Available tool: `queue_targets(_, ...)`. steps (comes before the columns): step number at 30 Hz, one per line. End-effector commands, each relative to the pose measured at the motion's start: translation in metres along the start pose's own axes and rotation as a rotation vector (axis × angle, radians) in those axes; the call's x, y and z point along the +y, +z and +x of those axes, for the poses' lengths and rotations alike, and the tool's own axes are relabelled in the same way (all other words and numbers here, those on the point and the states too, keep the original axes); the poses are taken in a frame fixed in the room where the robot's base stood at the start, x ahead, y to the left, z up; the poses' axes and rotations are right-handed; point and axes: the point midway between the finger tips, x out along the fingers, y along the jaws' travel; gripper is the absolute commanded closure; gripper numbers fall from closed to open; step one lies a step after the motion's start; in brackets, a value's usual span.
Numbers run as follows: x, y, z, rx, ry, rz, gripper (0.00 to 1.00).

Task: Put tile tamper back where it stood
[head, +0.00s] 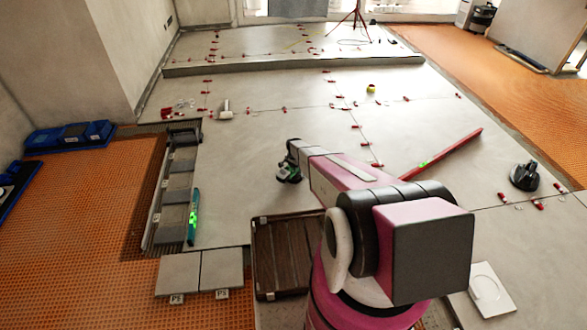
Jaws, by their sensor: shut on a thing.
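My own wrist and hand hide part of the tool and the fingers. It is over the large grey tiles, to the right of the small grey tiles. I cannot tell whether its base touches the floor.
A brown slatted crate (283,254) stands left of my arm. A green-marked level (193,216) lies by small tiles (171,223). A red bar (443,153) and black suction cup (525,177) are at right. Red clips line the joints. Open tile lies behind the tamper.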

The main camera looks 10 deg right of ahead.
Motion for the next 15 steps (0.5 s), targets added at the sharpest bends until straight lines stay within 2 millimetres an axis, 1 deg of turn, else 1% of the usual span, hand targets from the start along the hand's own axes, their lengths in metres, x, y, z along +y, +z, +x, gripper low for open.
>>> queue_targets(15,-0.0002,-0.0002,0.0035,0.001,-0.001,0.0,1.0)
